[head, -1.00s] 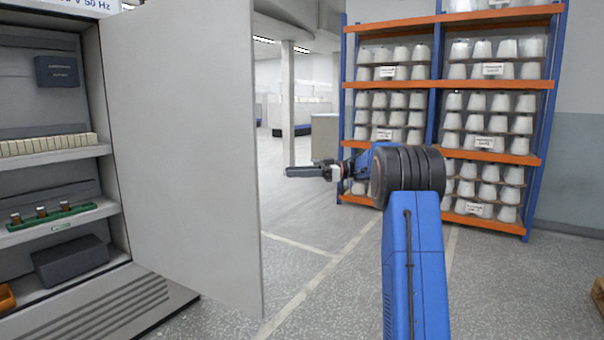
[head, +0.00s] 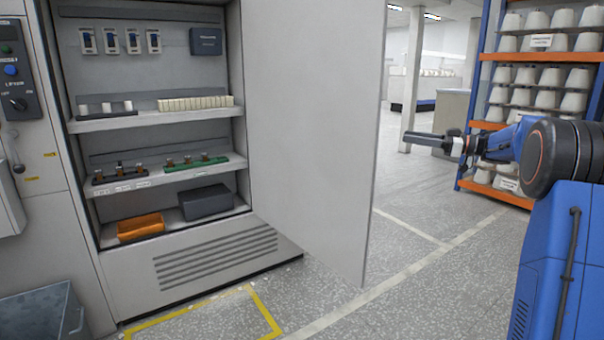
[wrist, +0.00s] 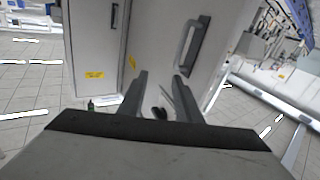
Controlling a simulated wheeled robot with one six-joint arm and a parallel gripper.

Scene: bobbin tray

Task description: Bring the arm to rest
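My arm (head: 560,225) stands at the right of the head view, bent at a dark joint. My gripper (head: 440,140) reaches out leftward from it, in the air to the right of the open cabinet door (head: 310,130). In the wrist view the two fingers of my gripper (wrist: 161,80) are apart, and I see nothing held between them. Beyond them the wrist view shows a pale panel with a dark-backed handle (wrist: 192,45).
The open cabinet (head: 190,120) has shelves with bobbins, a black rack (head: 120,182), a green rack (head: 196,164), an orange bin (head: 140,228) and a dark box (head: 206,203). A bobbin shelf (head: 492,127) stands behind my gripper. Floor between is clear.

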